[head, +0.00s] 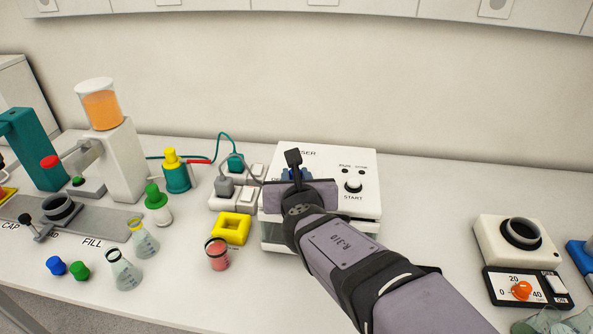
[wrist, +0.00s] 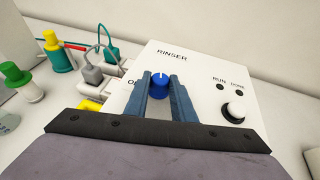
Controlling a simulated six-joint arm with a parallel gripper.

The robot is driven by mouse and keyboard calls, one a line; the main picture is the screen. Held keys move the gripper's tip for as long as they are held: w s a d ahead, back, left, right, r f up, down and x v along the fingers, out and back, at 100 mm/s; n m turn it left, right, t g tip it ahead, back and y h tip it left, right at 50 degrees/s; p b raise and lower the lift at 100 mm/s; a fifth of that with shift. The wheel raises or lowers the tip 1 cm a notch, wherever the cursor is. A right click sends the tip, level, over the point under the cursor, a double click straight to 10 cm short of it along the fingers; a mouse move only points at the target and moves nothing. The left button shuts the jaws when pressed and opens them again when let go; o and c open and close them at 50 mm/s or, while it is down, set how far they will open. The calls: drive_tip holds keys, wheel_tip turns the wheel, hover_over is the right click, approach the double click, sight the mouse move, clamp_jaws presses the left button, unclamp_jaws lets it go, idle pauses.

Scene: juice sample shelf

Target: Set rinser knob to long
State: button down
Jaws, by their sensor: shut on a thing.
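The rinser (head: 326,160) is a white box on the bench in the middle of the head view. Its sloped top also fills much of the wrist view (wrist: 195,75). The blue rinser knob (wrist: 160,82) with a pale pointer line sits between my gripper's (wrist: 161,85) two blue fingers in the wrist view, and they are shut on it. In the head view my gripper (head: 297,176) covers most of the knob. My fingers and palm hide most of the knob's scale, so the setting labels cannot be read.
A power strip (head: 237,190) with plugs and cables stands left of the rinser. A white device with a black ring (head: 521,234) stands at right. Bench between is clear.

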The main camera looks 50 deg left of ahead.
drive_tip(key=m+t+h+p, duration=0.1)
drive_tip(key=p, duration=0.1)
drive_tip(key=m+t+h+p, duration=0.2)
drive_tip(key=m+p, duration=0.1)
drive_tip(key=shift+s+a+r+t+h+p, duration=0.2)
drive_tip(key=shift+s+a+t+h+p, duration=0.1)
drive_tip(key=shift+s, duration=0.1)
drive_tip(key=m+h+p, duration=0.1)
drive_tip(key=p, duration=0.1)
drive_tip(key=m+t+h+p, duration=0.1)
drive_tip(key=m+h+p, duration=0.1)
drive_tip(key=shift+a+f+t, duration=0.15)
drive_tip(key=shift+t, duration=0.15)
drive_tip(key=shift+a+m+t+h+p, duration=0.2)
drive_tip(key=shift+m+t+h+p, duration=0.3)
drive_tip(key=shift+m+h+p, duration=1.25)
drive_tip(key=shift+n+y+p, duration=0.35)
drive_tip(key=c, duration=1.5)
unclamp_jaws()
drive_tip(key=shift+s, duration=0.15)
drive_tip(key=b+v, duration=0.3)
drive_tip(key=v, duration=0.3)
drive_tip(key=shift+f, duration=0.1)
drive_tip(key=shift+s+d+r, duration=0.1)
drive_tip(key=shift+s+r, duration=0.2)
drive_tip(key=shift+s, duration=0.15)
